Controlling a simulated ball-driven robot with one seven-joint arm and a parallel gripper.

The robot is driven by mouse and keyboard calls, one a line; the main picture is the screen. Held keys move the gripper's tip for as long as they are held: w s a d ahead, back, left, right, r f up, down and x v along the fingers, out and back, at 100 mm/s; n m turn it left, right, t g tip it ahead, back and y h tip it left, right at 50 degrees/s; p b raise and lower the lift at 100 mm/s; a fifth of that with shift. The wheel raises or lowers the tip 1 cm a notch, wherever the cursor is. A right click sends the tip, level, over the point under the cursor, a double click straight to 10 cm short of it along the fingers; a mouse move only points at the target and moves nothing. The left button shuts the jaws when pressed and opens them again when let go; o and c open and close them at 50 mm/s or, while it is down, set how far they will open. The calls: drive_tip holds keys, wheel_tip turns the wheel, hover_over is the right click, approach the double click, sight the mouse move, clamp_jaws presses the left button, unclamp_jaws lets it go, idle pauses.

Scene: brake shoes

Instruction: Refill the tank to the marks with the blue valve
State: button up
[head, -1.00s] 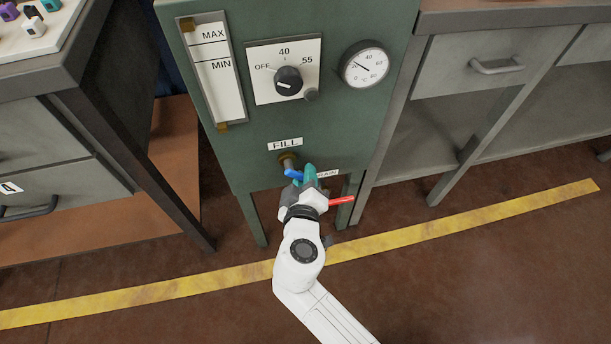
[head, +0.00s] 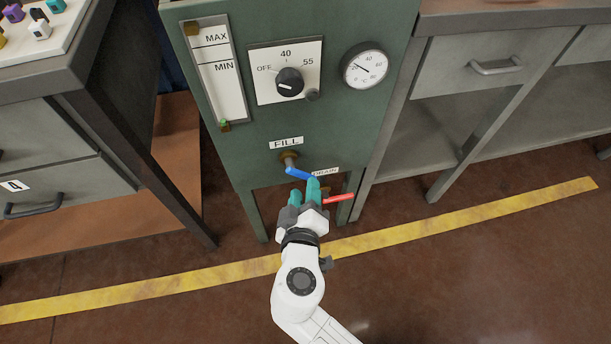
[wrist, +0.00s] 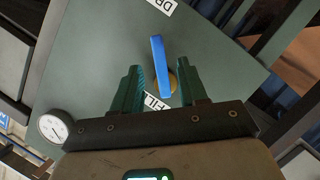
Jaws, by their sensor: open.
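The green tank (head: 300,130) stands ahead with a sight gauge (head: 217,80) marked MAX and MIN. A small bit of green shows at the very bottom of the gauge, well below MIN. The blue valve (head: 298,174) sits under the FILL label, its handle slanting right and down. It also shows in the wrist view (wrist: 160,65), standing between the spread fingers. My gripper (head: 304,189) is open with teal fingers, just below the blue handle. The wrist view shows both fingers (wrist: 159,72) apart from the handle, with a gap on each side.
A red handle (head: 339,198) by the DRAIN label sits close right of my gripper. A dial knob (head: 289,82) and a round temperature gauge (head: 365,66) are higher on the tank. Grey benches (head: 480,75) flank it. The floor in front is clear, with a yellow stripe (head: 450,227).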

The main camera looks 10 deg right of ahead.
drive_tip(key=shift+p+v, duration=0.4)
drive_tip(key=shift+v, duration=2.1)
